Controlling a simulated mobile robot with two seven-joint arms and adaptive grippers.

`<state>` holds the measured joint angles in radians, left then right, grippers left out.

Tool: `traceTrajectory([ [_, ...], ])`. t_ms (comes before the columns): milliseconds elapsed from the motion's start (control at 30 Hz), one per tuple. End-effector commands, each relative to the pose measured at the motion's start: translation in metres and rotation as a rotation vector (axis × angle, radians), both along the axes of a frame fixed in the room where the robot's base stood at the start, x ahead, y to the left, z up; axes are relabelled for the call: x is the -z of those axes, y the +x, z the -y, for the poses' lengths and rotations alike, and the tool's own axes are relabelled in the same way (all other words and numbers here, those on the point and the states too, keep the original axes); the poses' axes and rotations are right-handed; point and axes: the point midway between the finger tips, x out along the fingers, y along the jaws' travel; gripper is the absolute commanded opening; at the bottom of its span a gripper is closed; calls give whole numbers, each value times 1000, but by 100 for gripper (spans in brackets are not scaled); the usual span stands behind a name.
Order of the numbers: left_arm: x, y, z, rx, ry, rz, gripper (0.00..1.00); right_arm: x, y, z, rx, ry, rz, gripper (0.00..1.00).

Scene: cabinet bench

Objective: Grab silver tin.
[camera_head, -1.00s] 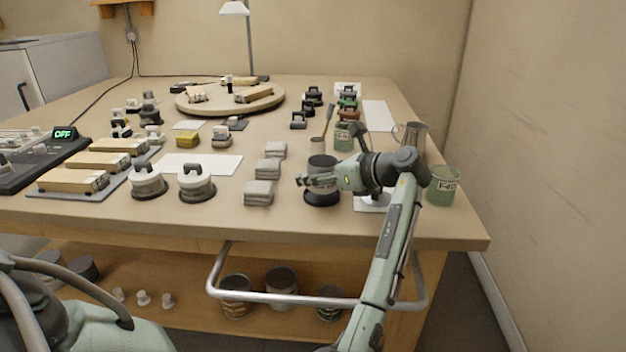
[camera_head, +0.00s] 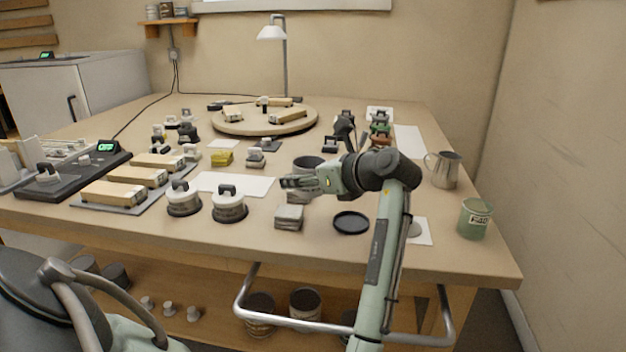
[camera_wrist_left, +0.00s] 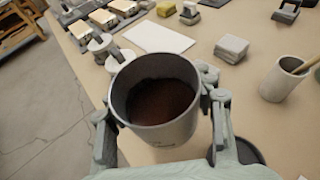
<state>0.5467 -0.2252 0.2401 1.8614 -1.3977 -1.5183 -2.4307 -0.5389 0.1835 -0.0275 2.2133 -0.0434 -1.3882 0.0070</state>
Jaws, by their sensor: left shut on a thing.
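The silver tin (camera_head: 306,165) is a grey open-topped can with dark brown contents. In the left wrist view the tin (camera_wrist_left: 160,100) stands between the two fingers, which press on it from both sides. My left gripper (camera_head: 298,183) is shut on the tin; in the head view the gripper hides part of the tin's body. A round black disc (camera_head: 351,222) lies bare on the bench to the right of the tin. The tin's bottom is hidden, so its exact height above the bench is hard to tell. My right gripper is not in view.
A green mug (camera_head: 475,219) and metal pitcher (camera_head: 444,170) are at the right edge. In the wrist view, a cup with a stick (camera_wrist_left: 283,80) stands to the right.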

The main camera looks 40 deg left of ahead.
Motion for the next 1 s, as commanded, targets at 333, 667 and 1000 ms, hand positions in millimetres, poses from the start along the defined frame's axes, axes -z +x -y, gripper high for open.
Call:
traceTrajectory([
  [333, -11, -14, -10, -2, 2, 2, 11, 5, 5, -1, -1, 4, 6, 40],
  [667, -13, -18, -13, 0, 1, 1, 11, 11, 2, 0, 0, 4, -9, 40],
  [1000, -13, -18, -13, 0, 2, 1, 11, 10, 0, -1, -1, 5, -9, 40],
])
